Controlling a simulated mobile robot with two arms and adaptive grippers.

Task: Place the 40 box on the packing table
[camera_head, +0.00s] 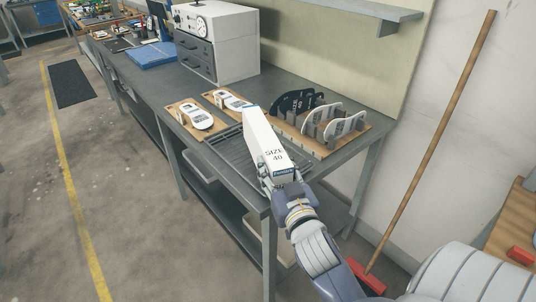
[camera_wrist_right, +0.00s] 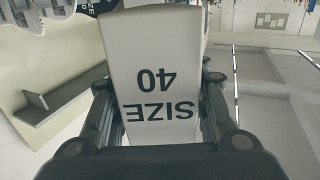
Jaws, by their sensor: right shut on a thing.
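The white 40 box (camera_head: 266,142), marked "SIZE 40", is held up over the near right end of the grey workbench (camera_head: 222,95). My right gripper (camera_head: 284,179) is shut on its near end. In the right wrist view the box (camera_wrist_right: 159,75) sits between the two fingers of my right gripper (camera_wrist_right: 158,115), with its lettering upside down. The box is tilted and covers part of a slatted grey rack on the bench. My left gripper is not in view. I cannot tell which surface is the packing table.
A wooden rack (camera_head: 335,146) with dark and white insoles stands right of the box. Wooden boards with white insoles (camera_head: 196,116) lie to its left. A grey oven-like cabinet (camera_head: 217,42) stands behind. A broom handle (camera_head: 437,130) leans on the wall. Open floor lies left.

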